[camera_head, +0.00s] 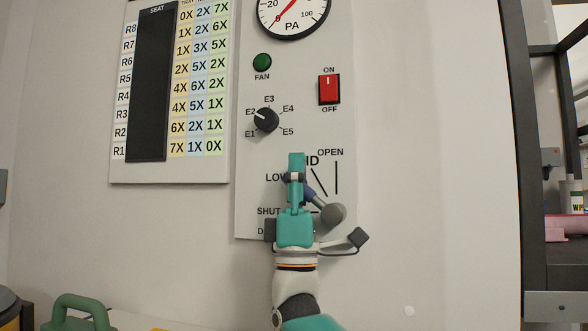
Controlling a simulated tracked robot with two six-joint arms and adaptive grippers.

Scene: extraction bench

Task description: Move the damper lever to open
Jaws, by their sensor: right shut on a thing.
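The damper lever (311,192) is on the lower part of the grey control panel. It has a round grey hub (333,214) and a blue arm slanting up and left, toward the LOW side and left of the MID mark. The OPEN mark (336,177) is a vertical line above the hub. My right gripper (295,178), teal and grey, reaches up from below and is shut on the lever's upper end, which it hides. It also covers part of the LOW and MID labels. My left gripper is not in view.
Above the lever are a knob (266,120), a red switch (329,89), a green FAN button (262,62) and a PA gauge (291,12). A seat chart (204,172) hangs left. A dark shelf frame (536,255) stands right. The wall between is clear.

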